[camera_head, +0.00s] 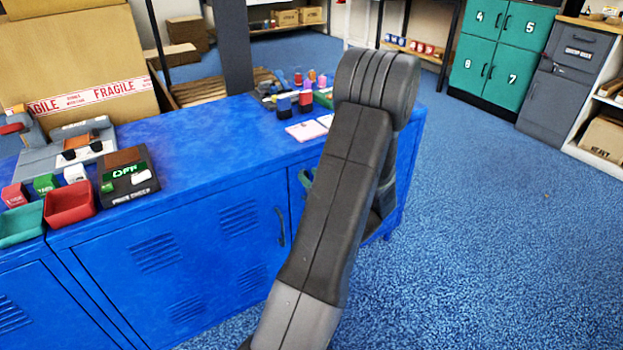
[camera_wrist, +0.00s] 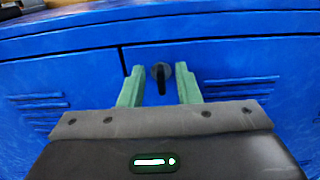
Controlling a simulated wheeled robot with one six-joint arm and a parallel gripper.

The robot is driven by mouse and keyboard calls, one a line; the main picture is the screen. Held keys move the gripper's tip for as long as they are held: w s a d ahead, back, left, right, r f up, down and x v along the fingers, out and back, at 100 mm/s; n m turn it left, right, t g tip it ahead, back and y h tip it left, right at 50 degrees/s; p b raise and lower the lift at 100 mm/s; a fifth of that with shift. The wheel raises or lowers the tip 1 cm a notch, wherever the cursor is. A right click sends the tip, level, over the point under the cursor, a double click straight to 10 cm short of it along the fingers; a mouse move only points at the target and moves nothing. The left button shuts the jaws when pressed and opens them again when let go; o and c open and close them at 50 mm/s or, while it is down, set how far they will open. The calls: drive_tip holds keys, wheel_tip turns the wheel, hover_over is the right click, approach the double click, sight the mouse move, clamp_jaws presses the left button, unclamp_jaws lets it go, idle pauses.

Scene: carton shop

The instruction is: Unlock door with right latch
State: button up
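The blue cabinet (camera_head: 190,215) has doors with louvred vents on its front. In the wrist view a dark latch (camera_wrist: 161,76) with a round base and an upright lever sits on the right-hand door (camera_wrist: 225,65), just right of the seam between two doors. My gripper (camera_wrist: 159,84) is open, with one green finger on each side of the latch; I cannot tell whether either finger touches it. In the head view my arm hides this latch, and only a bit of green finger (camera_head: 304,178) shows. The doors look shut.
A dark curved handle (camera_head: 280,228) is on the door to the left of my arm. Blue carpet (camera_head: 500,230) is clear to the right; green lockers (camera_head: 500,50) stand behind.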

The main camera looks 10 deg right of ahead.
clamp_jaws()
drive_tip(key=m+p, duration=0.6)
drive_tip(key=shift+w+d+m, duration=0.1)
drive_tip(key=shift+d+m, duration=0.2)
drive_tip(key=shift+d, duration=0.05)
drive_tip(key=m+p, duration=0.1)
drive_tip(key=m, duration=0.1)
drive_tip(key=m+p, duration=0.3)
drive_tip(key=m, duration=0.1)
drive_tip(key=shift+d+f, duration=0.2)
drive_tip(key=shift+f, duration=0.05)
drive_tip(key=shift+w+d+f+m+p, duration=0.1)
drive_tip(key=shift+f+m+p, duration=0.1)
drive_tip(key=shift+m+p, duration=0.85)
drive_tip(key=shift+f+m+p, duration=0.2)
drive_tip(key=shift+m+p, duration=0.25)
drive_tip(key=shift+m, duration=1.2)
